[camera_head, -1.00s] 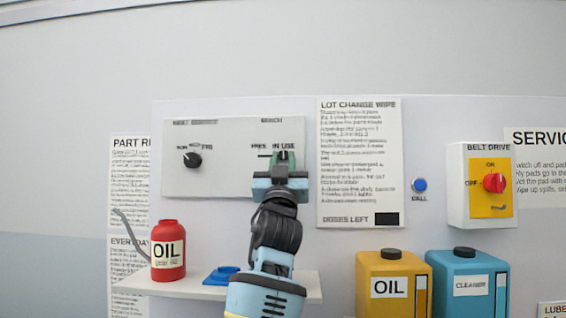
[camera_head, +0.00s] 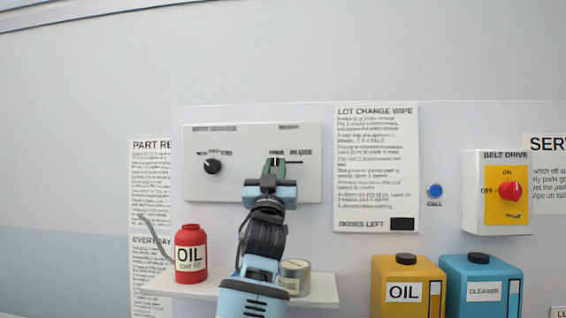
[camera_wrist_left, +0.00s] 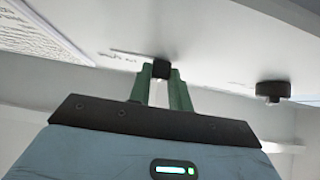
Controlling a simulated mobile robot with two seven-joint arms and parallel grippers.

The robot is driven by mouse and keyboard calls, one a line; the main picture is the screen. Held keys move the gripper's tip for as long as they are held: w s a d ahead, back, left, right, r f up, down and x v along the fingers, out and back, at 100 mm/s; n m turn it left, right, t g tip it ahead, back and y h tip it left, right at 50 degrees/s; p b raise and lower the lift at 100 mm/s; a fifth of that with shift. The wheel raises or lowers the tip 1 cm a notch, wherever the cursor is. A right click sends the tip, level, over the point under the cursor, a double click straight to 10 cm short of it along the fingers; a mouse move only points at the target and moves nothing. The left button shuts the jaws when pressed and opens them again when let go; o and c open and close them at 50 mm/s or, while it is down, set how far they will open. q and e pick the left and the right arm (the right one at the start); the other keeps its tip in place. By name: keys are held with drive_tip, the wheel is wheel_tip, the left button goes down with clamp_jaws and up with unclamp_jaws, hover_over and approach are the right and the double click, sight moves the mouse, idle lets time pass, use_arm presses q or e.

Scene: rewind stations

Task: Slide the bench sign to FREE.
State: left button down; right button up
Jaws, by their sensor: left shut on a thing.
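The bench sign is a slider on the pale wall panel (camera_head: 255,137), with a dark slot (camera_head: 294,162) under the labels FREE (camera_head: 277,154) and IN USE (camera_head: 300,152). My left gripper (camera_head: 277,164) has its green fingers at the left end of the slot, below FREE. The empty slot shows to their right. In the left wrist view, the fingers are shut on the sign's small black knob (camera_wrist_left: 161,69). The fingers hide the knob in the head view. My right gripper is not in view.
A black dial (camera_head: 211,166) sits on the panel's left side. Below, a shelf (camera_head: 322,293) holds a red oil can (camera_head: 190,254) and a tin (camera_head: 296,274). Yellow (camera_head: 407,285) and blue containers (camera_head: 481,285) stand at lower right, under a belt drive switch (camera_head: 509,190).

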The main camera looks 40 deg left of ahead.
use_arm(q)
drive_tip(key=c, duration=1.7)
unclamp_jaws()
drive_tip(key=shift+a, duration=0.1)
drive_tip(key=shift+c, duration=0.2)
drive_tip(key=o, duration=0.5)
drive_tip(key=shift+s+a, duration=0.15)
drive_tip(key=shift+s, duration=0.05)
drive_tip(key=shift+c, duration=0.2)
drive_tip(key=shift+f, duration=0.1)
drive_tip(key=s+d+f, duration=0.1)
drive_tip(key=s+d, duration=0.3)
drive_tip(key=s, duration=0.2)
drive_tip(key=s+d+f+b, duration=0.1)
drive_tip(key=s+d+f, duration=0.1)
drive_tip(key=s+d, duration=0.2)
drive_tip(key=s, duration=0.3)
drive_tip(key=shift+d+f, duration=0.15)
drive_tip(key=shift+f, duration=0.05)
